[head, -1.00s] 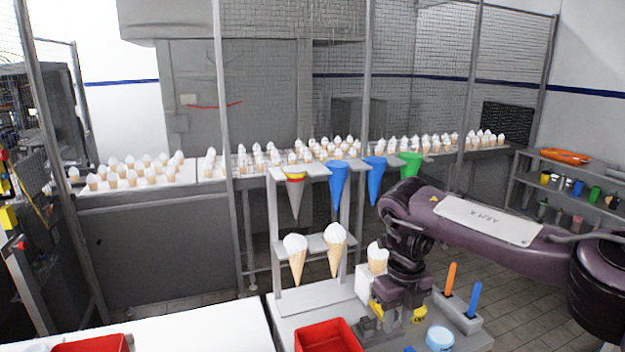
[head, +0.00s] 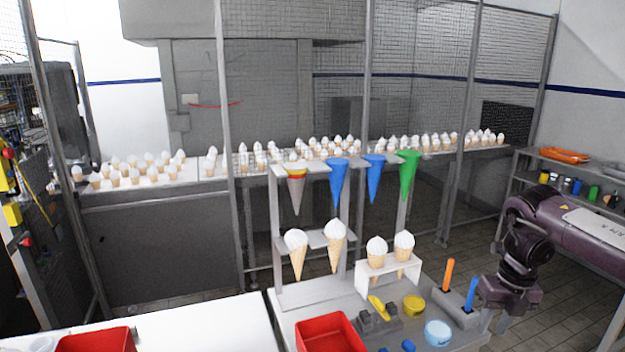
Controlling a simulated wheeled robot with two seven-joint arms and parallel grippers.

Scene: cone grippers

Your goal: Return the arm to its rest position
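My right arm (head: 600,232) comes in from the right edge, dark purple with a white label. Its gripper (head: 508,312) points down at the right, just past the blue stick of the tool holder. The fingers are small and dark there, and I cannot make out their gap. No held object shows. My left arm and gripper are not in view.
A grey workbench (head: 300,296) carries a red bin (head: 330,334), a white stand (head: 390,270) with two filled cones, a holder with an orange stick (head: 449,272) and a blue stick (head: 471,294), and yellow and light-blue round items. Shelves (head: 520,170) stand behind the arm.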

